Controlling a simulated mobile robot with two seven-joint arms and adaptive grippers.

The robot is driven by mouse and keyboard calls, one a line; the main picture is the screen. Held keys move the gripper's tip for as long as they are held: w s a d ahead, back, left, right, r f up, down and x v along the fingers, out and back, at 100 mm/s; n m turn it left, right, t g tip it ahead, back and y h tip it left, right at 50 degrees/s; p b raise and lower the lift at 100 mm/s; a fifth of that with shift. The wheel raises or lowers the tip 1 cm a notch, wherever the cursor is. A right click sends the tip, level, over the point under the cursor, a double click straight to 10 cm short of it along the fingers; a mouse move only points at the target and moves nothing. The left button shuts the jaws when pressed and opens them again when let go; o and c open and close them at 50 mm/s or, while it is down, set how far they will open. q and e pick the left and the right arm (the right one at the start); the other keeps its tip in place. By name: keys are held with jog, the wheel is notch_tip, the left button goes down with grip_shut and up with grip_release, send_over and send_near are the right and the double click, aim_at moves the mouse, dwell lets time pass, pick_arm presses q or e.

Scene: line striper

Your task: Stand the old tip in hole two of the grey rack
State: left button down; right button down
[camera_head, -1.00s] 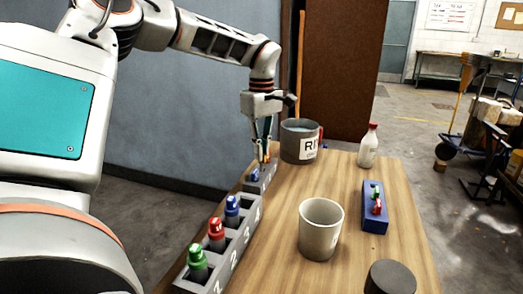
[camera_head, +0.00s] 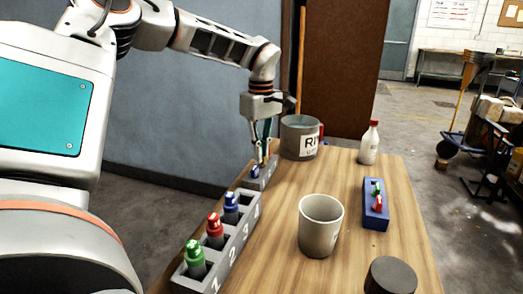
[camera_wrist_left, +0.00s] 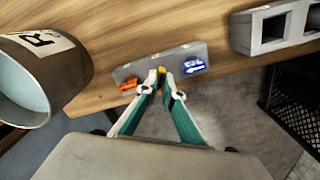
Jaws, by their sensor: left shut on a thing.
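A small grey rack (camera_head: 265,182) stands at the far left edge of the table, in line with the larger numbered holder. In the left wrist view the small rack (camera_wrist_left: 150,65) has an orange piece (camera_wrist_left: 127,84) at its left end and a blue piece (camera_wrist_left: 194,66) at its right. My left gripper (camera_head: 262,160) is over the small rack. In the wrist view my left gripper (camera_wrist_left: 164,90) is shut on a small yellow tip (camera_wrist_left: 162,71) at the rack's middle. I cannot tell how deep the tip sits. My right gripper is not in view.
The numbered grey holder (camera_head: 222,262) holds green, red and blue markers; its compartment four looks empty. A grey pot (camera_head: 297,143) stands just behind the small rack. A mug (camera_head: 320,228), a blue block (camera_head: 376,215), a white bottle (camera_head: 369,145) and a dark cylinder (camera_head: 390,275) stand rightward.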

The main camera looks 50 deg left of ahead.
pick_arm(q)
jog(key=shift+f, duration=0.45)
jog(key=c, duration=2.1)
grip_release()
jog(key=shift+c, duration=0.2)
jog(key=shift+r, duration=0.1)
jog(key=o, duration=0.3)
jog(key=shift+r, duration=3.5)
